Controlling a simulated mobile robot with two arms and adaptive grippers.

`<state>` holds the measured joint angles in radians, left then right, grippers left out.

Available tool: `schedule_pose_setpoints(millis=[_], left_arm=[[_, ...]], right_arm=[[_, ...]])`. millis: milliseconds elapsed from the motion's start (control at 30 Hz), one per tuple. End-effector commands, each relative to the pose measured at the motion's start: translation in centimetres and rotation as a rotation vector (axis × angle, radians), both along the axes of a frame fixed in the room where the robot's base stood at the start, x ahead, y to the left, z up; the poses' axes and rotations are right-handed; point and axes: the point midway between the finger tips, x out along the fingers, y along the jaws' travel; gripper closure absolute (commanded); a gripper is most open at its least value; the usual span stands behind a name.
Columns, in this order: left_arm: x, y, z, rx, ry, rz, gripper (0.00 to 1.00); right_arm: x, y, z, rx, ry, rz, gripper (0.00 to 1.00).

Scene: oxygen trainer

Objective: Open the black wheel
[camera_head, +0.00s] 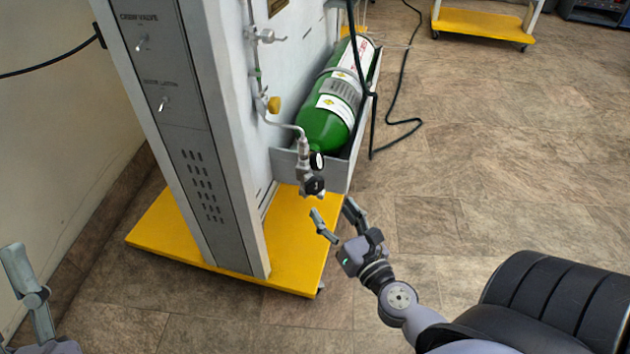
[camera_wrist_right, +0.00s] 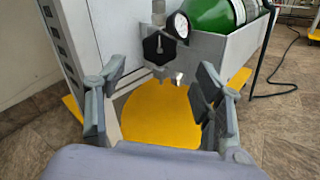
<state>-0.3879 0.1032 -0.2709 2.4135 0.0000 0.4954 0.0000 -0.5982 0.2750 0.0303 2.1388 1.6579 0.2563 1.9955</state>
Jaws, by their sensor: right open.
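The black wheel (camera_head: 314,185) is a small dark knob on the valve fitting below the green gas cylinder (camera_head: 328,117). In the right wrist view the black wheel (camera_wrist_right: 160,48) faces me as a dark angular knob, with a round gauge (camera_wrist_right: 180,24) to its upper right. My right gripper (camera_head: 334,211) is open and empty, just below and to the right of the wheel, not touching it. In the right wrist view its two fingers (camera_wrist_right: 160,82) stand wide apart, with the wheel beyond and above them. Part of my left gripper (camera_head: 25,280) shows at the lower left edge; its jaw state is unclear.
The tall grey cabinet (camera_head: 190,175) stands on a yellow wheeled base (camera_head: 165,232) to the left of the valve. A grey bracket (camera_head: 340,178) holds the cylinder. A black cable (camera_head: 407,75) hangs down and lies on the floor to the right.

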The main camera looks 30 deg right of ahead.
Motion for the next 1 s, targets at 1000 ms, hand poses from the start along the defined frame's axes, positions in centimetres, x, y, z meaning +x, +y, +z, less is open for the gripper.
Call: schedule_pose_setpoints(millis=[1000], left_arm=[[5.6, -0.6, -6.0, 0.129, 0.437, 0.024, 0.6]], right_arm=[[9.3, -1.2, 0.0, -0.001, 0.0, 0.0, 0.38]])
